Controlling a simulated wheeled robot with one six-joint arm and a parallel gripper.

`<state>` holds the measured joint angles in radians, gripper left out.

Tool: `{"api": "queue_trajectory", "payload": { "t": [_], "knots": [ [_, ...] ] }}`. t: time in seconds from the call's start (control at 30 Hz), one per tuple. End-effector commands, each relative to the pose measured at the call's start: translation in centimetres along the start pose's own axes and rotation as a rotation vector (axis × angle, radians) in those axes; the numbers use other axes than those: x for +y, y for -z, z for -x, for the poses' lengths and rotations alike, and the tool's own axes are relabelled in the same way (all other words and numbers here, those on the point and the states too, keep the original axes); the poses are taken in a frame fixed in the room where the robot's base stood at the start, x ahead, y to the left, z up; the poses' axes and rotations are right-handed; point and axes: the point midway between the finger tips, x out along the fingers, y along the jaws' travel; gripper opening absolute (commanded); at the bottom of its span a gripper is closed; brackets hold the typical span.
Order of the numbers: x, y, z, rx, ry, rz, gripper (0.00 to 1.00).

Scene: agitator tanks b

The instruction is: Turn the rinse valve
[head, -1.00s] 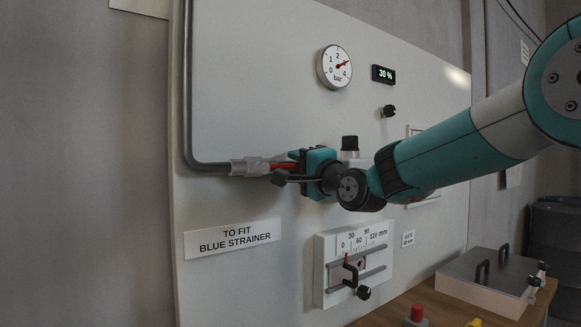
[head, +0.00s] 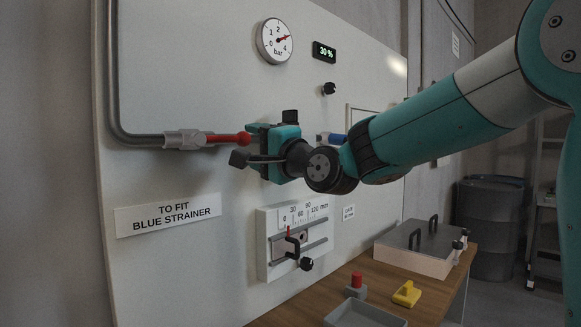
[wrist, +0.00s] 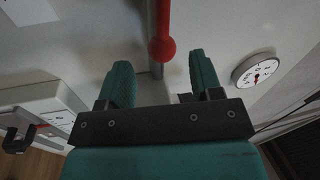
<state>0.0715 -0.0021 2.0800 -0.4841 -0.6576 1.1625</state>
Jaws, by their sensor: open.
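A red lever with a ball end (head: 243,138) points right from a grey valve body (head: 185,140) on a pipe along the panel. No rinse label is readable. My gripper (head: 254,146) is open at the right of the ball. In the wrist view the red ball (wrist: 162,48) lies just beyond the tips of my open gripper (wrist: 162,72), roughly centred between the two fingers and apart from both. A blue handle (head: 334,138) shows behind my arm, partly hidden.
A pressure gauge (head: 274,41), a 30 % display (head: 324,52) and a black knob (head: 329,88) sit above. A slide scale (head: 296,241) is below my gripper. A wooden bench (head: 366,278) holds a lidded box (head: 415,256), a grey tray (head: 362,314) and small red and yellow items.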

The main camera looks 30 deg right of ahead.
Motion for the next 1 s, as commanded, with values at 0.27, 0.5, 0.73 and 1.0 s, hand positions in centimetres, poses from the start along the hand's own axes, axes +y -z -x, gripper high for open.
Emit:
{"api": "queue_trajectory", "payload": {
  "t": [0.27,0.5,0.73,1.0],
  "knots": [
    [0.3,0.1,7.1,0.006,0.001,0.002,0.59],
    [0.2,0.1,10.3,0.003,-0.001,0.001,0.59],
    [0.1,0.0,10.9,0.0,-0.002,0.001,0.59],
    [0.1,0.0,10.9,0.0,-0.001,0.001,0.59]
  ]
}}
